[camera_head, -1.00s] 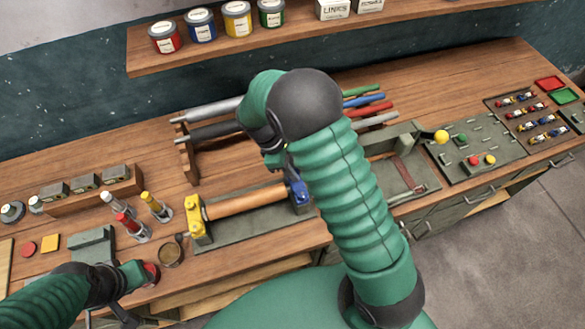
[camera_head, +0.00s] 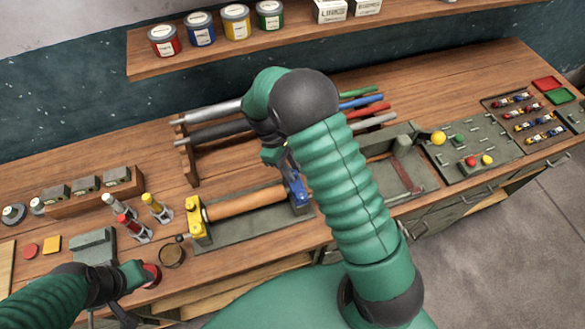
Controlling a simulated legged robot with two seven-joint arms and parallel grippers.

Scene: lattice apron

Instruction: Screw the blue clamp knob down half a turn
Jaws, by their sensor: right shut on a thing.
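The blue clamp (camera_head: 297,192) stands at the right end of the copper-coloured roller (camera_head: 245,203), with a yellow clamp (camera_head: 198,220) at its left end. My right gripper (camera_head: 284,162) reaches down from above and is shut on the blue clamp knob at the clamp's upper end. My own wrist and forearm hide most of the fingers and part of the knob. My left gripper (camera_head: 146,273) is low at the left, beside a red round thing (camera_head: 152,276) near the bench's front edge. Its fingertips are too small to read.
Behind the roller, a wooden rack (camera_head: 188,165) holds several rods. Bottles (camera_head: 137,230) and a round tin (camera_head: 172,254) stand left of the yellow clamp. A grey panel (camera_head: 480,150) with coloured knobs lies at right. A shelf (camera_head: 300,28) with paint tins runs above.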

